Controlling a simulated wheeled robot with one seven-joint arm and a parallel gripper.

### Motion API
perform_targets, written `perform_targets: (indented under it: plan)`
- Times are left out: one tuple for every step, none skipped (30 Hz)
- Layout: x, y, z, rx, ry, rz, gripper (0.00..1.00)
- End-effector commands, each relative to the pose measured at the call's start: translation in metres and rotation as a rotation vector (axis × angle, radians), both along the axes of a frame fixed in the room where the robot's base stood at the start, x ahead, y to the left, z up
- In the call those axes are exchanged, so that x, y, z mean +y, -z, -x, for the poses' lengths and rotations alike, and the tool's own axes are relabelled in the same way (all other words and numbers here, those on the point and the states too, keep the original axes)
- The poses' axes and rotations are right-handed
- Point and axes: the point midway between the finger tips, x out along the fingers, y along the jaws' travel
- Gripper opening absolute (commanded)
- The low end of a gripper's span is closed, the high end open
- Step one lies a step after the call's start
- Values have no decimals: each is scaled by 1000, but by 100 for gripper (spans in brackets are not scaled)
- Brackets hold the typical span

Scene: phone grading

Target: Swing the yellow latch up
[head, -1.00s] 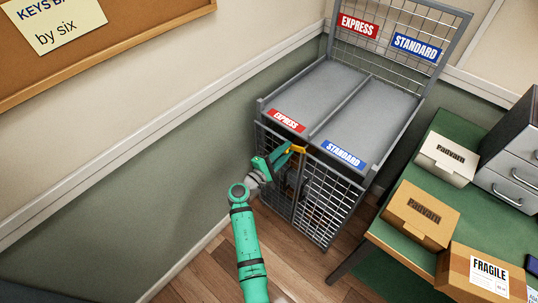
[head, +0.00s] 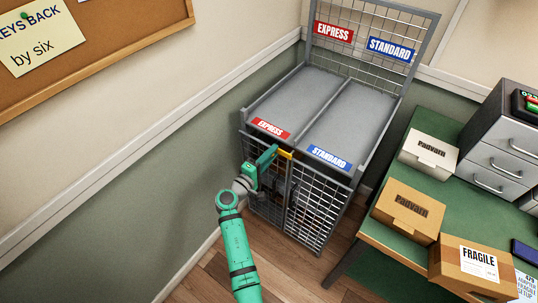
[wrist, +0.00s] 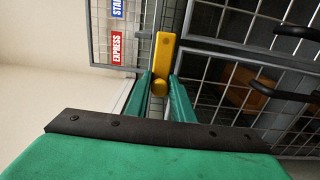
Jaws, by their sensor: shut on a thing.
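The yellow latch (head: 285,154) is on the front of the grey wire cage (head: 318,215), at the top middle where the two mesh doors meet. In the head view it lies roughly level, its left end at my gripper (head: 274,154). In the wrist view the yellow latch (wrist: 164,60) is a straight bar with a round end between my green fingertips (wrist: 160,92). My gripper is shut on that round end. The fingers hide part of the latch in the head view.
The cage top has two grey trays with EXPRESS (head: 270,128) and STANDARD (head: 329,157) labels. A green table (head: 375,238) with boxes and a drawer unit stands to the right. A green wall is close on the left. Some wooden floor is bare.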

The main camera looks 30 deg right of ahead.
Motion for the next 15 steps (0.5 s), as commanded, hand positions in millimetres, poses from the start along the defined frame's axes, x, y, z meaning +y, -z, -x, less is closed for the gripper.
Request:
perform_targets:
  plan:
    - [-1, 3, 2, 3, 5, -2, 0]
    - [-1, 3, 2, 3, 5, -2, 0]
    - [-1, 3, 2, 3, 5, -2, 0]
    - [-1, 3, 2, 3, 5, -2, 0]
    - [-1, 2, 2, 3, 5, -2, 0]
    - [-1, 2, 2, 3, 5, -2, 24]
    - [-1, 2, 2, 3, 5, -2, 31]
    - [-1, 2, 2, 3, 4, -2, 38]
    - [-1, 2, 2, 3, 4, -2, 38]
    - [-1, 2, 2, 3, 3, -1, 38]
    - [-1, 2, 1, 3, 3, -1, 38]
    - [0, 1, 1, 3, 2, -1, 38]
    - [0, 1, 1, 2, 2, -1, 38]
    - [0, 1, 1, 1, 2, -1, 38]
    - [0, 1, 0, 1, 1, -1, 38]
